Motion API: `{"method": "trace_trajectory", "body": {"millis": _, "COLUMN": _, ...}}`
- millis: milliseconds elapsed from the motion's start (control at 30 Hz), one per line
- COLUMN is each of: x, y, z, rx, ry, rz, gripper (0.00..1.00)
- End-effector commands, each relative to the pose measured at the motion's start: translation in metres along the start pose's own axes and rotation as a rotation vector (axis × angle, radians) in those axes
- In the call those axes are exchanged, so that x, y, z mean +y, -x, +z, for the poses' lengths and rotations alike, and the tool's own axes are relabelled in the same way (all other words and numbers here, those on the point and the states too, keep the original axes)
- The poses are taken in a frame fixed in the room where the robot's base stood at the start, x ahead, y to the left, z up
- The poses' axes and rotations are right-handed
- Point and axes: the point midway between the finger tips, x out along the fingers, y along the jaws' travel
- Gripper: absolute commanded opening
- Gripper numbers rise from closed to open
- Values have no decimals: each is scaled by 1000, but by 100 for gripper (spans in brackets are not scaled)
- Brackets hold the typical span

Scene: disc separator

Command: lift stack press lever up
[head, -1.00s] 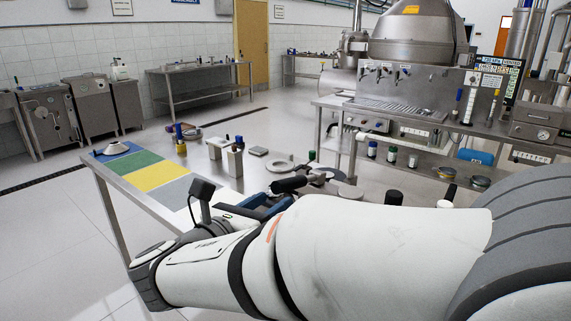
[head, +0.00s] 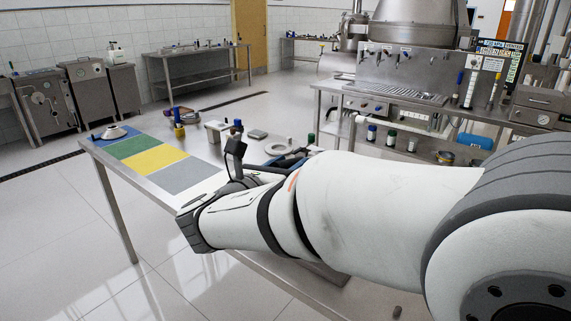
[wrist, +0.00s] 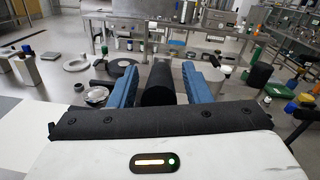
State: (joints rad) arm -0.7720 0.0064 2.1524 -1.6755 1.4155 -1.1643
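In the wrist view, a thick black cylindrical grip (wrist: 158,88), which looks like the lever's handle, lies between the two blue fingers of my gripper (wrist: 159,70). A narrow gap seems to show on each side of it, so the fingers look open around it rather than clamped. In the head view, a little of my gripper's blue (head: 287,160) shows behind my arm. My arm hides the handle there. The rest of the lever and the press body cannot be made out clearly.
The steel table has blue, green, yellow and grey panels (head: 155,160) at its left end, with a metal cone (head: 115,131) on the blue one. Ring-shaped parts (wrist: 76,63), bottles and dark discs lie around my gripper. A steel bench (head: 400,103) with taps stands behind.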

Motion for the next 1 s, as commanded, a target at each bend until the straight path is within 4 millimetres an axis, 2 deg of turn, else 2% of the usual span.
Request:
{"method": "trace_trajectory", "body": {"millis": 67, "x": 0, "y": 0, "z": 0, "rx": 0, "ry": 0, "rz": 0, "gripper": 37}}
{"method": "trace_trajectory", "body": {"millis": 500, "x": 0, "y": 0, "z": 0, "rx": 0, "ry": 0, "rz": 1, "gripper": 1}}
{"method": "trace_trajectory", "body": {"millis": 1000, "x": 0, "y": 1, "z": 7, "rx": 21, "ry": -1, "rz": 9, "gripper": 0}}
